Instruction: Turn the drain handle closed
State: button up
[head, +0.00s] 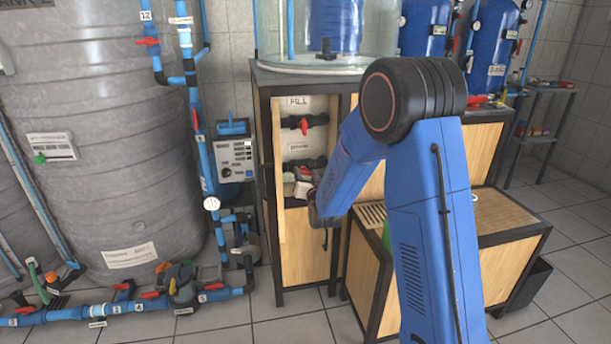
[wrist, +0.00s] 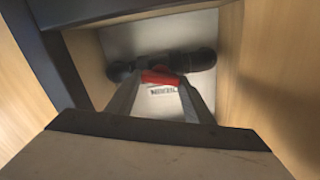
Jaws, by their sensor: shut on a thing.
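The red drain handle (wrist: 160,77) sits on a black valve and pipe (wrist: 200,59) inside a cabinet bay, in the wrist view. It lies roughly along the pipe, slightly tilted. My gripper (wrist: 161,83) has a finger at each side of the handle and is shut on it. In the head view my gripper (head: 304,189) reaches into the lower part of the narrow open cabinet bay, with a red handle (head: 305,172) at its tip. The fingers partly hide the handle there. A white label (wrist: 165,90) is partly visible below the handle.
Another red-handled valve (head: 303,124) sits higher in the same cabinet (head: 281,230). Wooden side walls (wrist: 275,70) and a dark frame edge (wrist: 40,50) closely flank my gripper. A large grey tank (head: 110,150) and blue pipes (head: 206,165) stand at left.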

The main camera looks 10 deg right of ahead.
jog(key=m, duration=0.7)
jog(key=shift+d+f, duration=0.15)
jog(key=m, duration=0.4)
jog(key=shift+f, duration=0.1)
jog(key=shift+f+m, duration=0.1)
jog(key=shift+m, duration=1.8)
jog(key=o, duration=1.1)
jog(key=shift+c, duration=0.2)
jog(key=shift+s, duration=0.2)
